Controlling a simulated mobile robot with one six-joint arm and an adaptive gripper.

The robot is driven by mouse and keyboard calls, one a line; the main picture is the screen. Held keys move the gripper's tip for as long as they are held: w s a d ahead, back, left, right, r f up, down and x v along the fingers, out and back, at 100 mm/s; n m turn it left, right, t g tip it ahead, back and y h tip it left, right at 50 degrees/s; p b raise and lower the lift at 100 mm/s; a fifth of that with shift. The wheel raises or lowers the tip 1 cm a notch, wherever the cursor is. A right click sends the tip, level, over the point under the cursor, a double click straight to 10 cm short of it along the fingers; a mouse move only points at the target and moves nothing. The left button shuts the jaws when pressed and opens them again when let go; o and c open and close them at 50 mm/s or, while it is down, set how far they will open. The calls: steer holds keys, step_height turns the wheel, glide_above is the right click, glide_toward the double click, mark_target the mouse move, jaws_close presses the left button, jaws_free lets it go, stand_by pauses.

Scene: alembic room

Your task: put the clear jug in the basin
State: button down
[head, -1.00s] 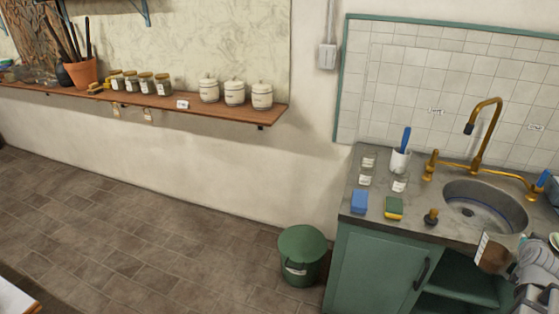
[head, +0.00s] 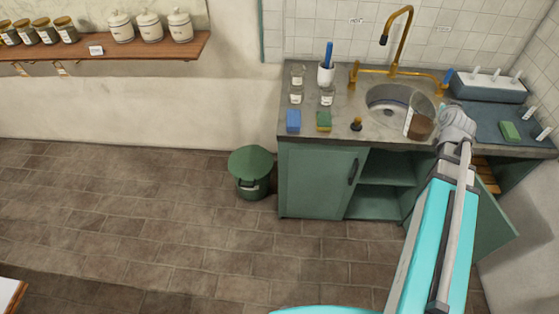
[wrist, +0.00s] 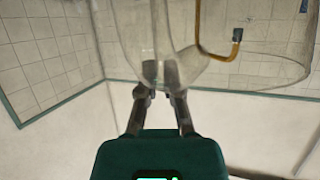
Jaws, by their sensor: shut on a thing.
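The clear jug (head: 422,126) shows brown at its lower part and has a white label on its left. It also fills the top middle of the wrist view (wrist: 150,35) as a see-through wall. My gripper (head: 443,124) is shut on the jug from its right side; in the wrist view both fingertips (wrist: 157,78) meet at it. In the head view the jug overlaps the front right rim of the round basin (head: 384,97), which is sunk in the grey counter. I cannot tell how high above the counter the jug is.
A brass tap (head: 397,35) arches over the basin. A dark stopper (head: 356,124), green-yellow sponge (head: 324,121), blue sponge (head: 293,121), small jars and a white cup (head: 326,73) stand left. A blue-grey rack (head: 487,87) stands right. A cabinet door (head: 492,222) hangs open below.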

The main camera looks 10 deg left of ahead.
steer(key=shift+r+p, duration=1.35)
steer(key=shift+r, duration=0.6)
steer(key=shift+s, duration=0.1)
